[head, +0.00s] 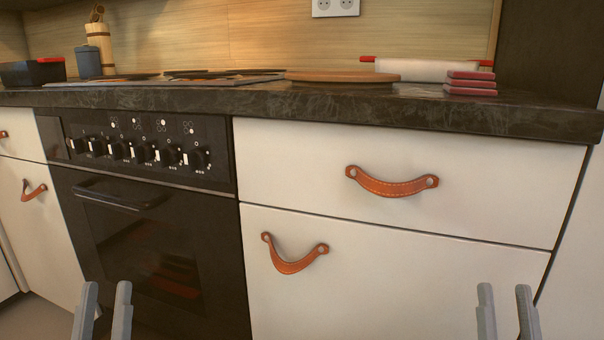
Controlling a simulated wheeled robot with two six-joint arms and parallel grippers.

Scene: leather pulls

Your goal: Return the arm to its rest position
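My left gripper (104,300) shows at the bottom left, in front of the oven. Its two grey fingers are apart with nothing between them. My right gripper (505,300) shows at the bottom right, in front of the lower white cabinet front. Its two fingers are also apart and empty. Neither gripper appears to hold a leather pull. The arms behind the fingers are out of the picture.
An upper drawer (300,160) and a lower front (400,285) have orange leather pulls (392,187) (294,265); both look shut. The black oven (150,240) stands left. The dark countertop (330,105) holds a rolling pin (425,69), a round board (340,76) and stacked pink items (470,84).

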